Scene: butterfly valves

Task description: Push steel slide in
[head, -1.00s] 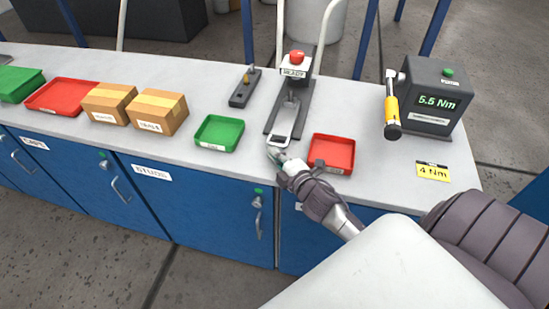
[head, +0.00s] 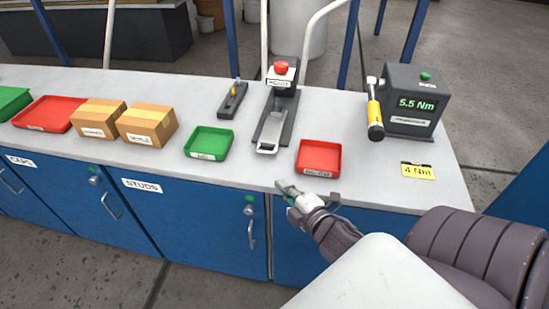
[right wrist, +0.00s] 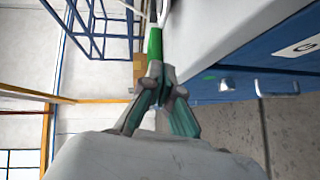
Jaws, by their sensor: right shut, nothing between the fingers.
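The steel slide (head: 271,130) is a flat, light grey plate with a looped front end, lying on a dark base below a press with a red button (head: 281,68). Its front end points toward the bench's front edge. My right gripper (head: 283,187) is shut and empty at the bench's front edge, in front of the slide and apart from it. The right wrist view shows its teal-padded fingers (right wrist: 156,72) close together; I cannot make out the slide there. My left gripper is not in view.
A green tray (head: 209,153) is left of the slide, a red tray (head: 319,174) right of it. A torque tester (head: 414,121) with a yellow-handled tool (head: 375,117) stands farther right. Two cardboard boxes (head: 146,139) are at left. The bench strip before the slide is clear.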

